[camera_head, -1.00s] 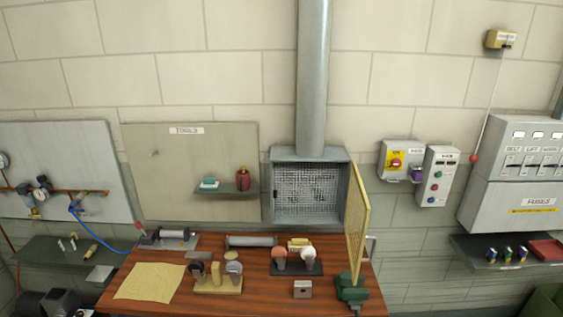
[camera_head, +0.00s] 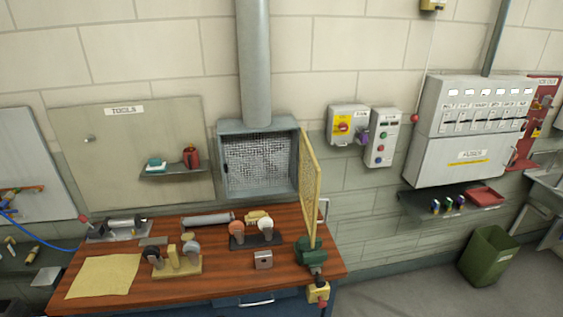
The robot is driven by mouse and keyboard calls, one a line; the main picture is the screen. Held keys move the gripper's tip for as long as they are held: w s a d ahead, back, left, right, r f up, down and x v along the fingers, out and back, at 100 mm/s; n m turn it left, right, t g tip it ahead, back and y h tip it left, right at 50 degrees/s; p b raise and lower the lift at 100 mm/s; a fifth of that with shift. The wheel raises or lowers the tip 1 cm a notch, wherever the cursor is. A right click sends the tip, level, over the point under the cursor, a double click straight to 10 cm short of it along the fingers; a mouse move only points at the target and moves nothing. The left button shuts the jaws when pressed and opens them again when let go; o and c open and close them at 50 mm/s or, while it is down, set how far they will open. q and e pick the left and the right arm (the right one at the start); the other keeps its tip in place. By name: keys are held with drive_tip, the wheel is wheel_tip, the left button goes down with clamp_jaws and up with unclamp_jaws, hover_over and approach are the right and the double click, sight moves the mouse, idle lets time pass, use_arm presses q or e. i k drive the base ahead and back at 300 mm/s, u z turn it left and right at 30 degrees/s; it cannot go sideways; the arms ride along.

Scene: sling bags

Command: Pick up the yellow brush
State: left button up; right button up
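A small yellow block-shaped item (camera_head: 258,217) lies at the back of the wooden workbench (camera_head: 215,287), behind a dark stand (camera_head: 256,241). It looks like the yellow brush, but it is too small to be sure. Another yellow upright piece (camera_head: 173,256) stands in a wooden holder (camera_head: 178,268) nearer the front left. Neither of my grippers is in view.
A yellow sheet (camera_head: 103,277) lies on the bench's left. A green vise (camera_head: 311,253) and a tall yellow mesh panel (camera_head: 309,185) stand at its right end. A green bin (camera_head: 487,257) stands on the floor at right, with open floor before it.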

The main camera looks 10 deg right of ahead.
sight(252, 216)
drive_tip(key=z, duration=2.6)
drive_tip(key=i, duration=1.65)
drive_tip(key=u, duration=3.05)
